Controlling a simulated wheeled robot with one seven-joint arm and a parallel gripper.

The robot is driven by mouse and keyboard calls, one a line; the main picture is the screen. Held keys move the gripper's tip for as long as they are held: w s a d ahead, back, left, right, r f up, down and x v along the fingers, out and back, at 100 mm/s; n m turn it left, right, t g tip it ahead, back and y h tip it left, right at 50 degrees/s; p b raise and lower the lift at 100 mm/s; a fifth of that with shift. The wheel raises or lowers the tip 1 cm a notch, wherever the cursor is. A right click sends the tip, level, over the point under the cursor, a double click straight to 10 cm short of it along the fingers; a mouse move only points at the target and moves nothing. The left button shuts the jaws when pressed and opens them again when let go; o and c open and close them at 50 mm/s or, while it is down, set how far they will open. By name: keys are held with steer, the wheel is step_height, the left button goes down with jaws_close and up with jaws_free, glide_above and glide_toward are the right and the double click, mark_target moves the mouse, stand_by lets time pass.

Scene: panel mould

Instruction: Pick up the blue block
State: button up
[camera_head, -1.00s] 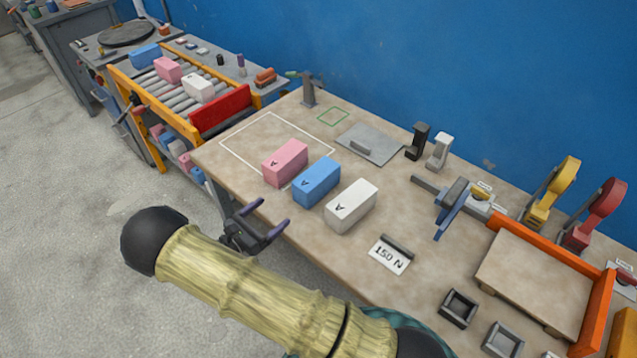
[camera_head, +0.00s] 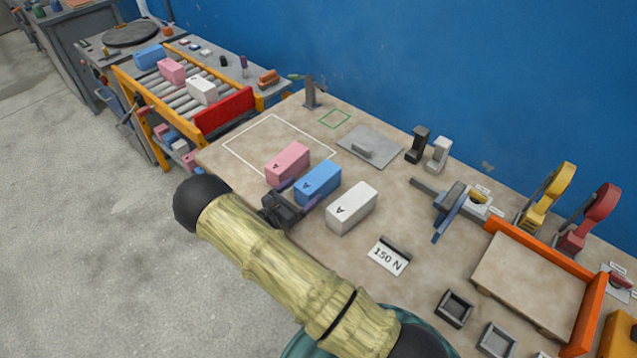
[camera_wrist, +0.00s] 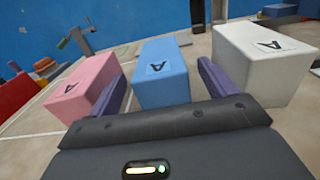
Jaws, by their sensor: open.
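The blue block (camera_head: 318,183) lies on the workbench between the pink block (camera_head: 288,163) and the white block (camera_head: 352,208). My gripper (camera_head: 298,198) is open at the near end of the blue block. In the wrist view the blue block (camera_wrist: 161,75) stands ahead between my two purple fingers (camera_wrist: 162,88), with the pink block (camera_wrist: 88,88) left of the left finger and the white block (camera_wrist: 262,62) right of the right finger. I cannot tell whether the fingers touch any block.
The blocks stand close together with narrow gaps. A "150 N" sign (camera_head: 388,256) stands right of the white block. A grey plate with a handle (camera_head: 370,146) lies behind the blocks. An orange-edged tray (camera_head: 532,278) is at the right.

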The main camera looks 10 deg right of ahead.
mark_target(312, 180)
steer(key=p+x, duration=0.2)
steer(key=x, duration=0.3)
steer(key=shift+r, duration=0.2)
stand_by(0.6)
steer(key=shift+w, duration=0.1)
steer(key=c, duration=1.5)
steer(key=shift+r, duration=0.1)
steer(key=shift+r, duration=0.1)
step_height(312, 180, up, 10)
steer(key=shift+f+b, duration=0.15)
steer(key=shift+b, duration=0.6)
